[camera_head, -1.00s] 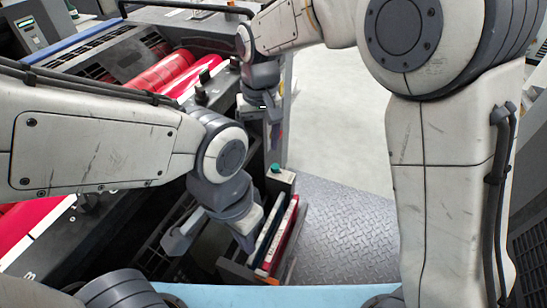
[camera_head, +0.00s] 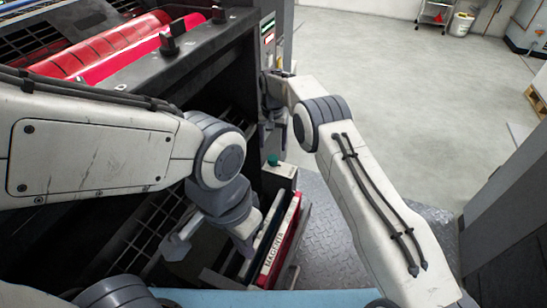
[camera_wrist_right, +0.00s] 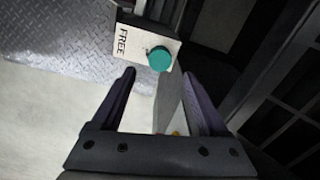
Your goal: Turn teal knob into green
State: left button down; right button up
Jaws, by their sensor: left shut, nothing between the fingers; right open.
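The teal knob (camera_head: 272,159) is a small round cap on top of a pale box at the upper end of the magenta ink unit (camera_head: 281,235). In the right wrist view the teal knob (camera_wrist_right: 160,58) sits on a pale plate marked FREE (camera_wrist_right: 123,40). My right gripper (camera_head: 272,128) is above and a little beyond the knob. In its wrist view the right gripper (camera_wrist_right: 160,73) is open, with the knob just past the fingertips, between their lines and apart from them. My left gripper (camera_head: 246,250) is shut at the near left side of the unit; its fingertips are partly hidden.
The dark press with red rollers (camera_head: 95,50) fills the left. A light blue surface (camera_head: 230,300) lies at the near edge. Metal plate floor (camera_head: 330,235) lies right of the unit. Open grey floor (camera_head: 400,90) stretches beyond, with a cart (camera_head: 433,12) far back.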

aim_at(273, 157)
notch_tip(273, 157, down, 6)
jog(key=shift+b, duration=0.55)
grip_shut()
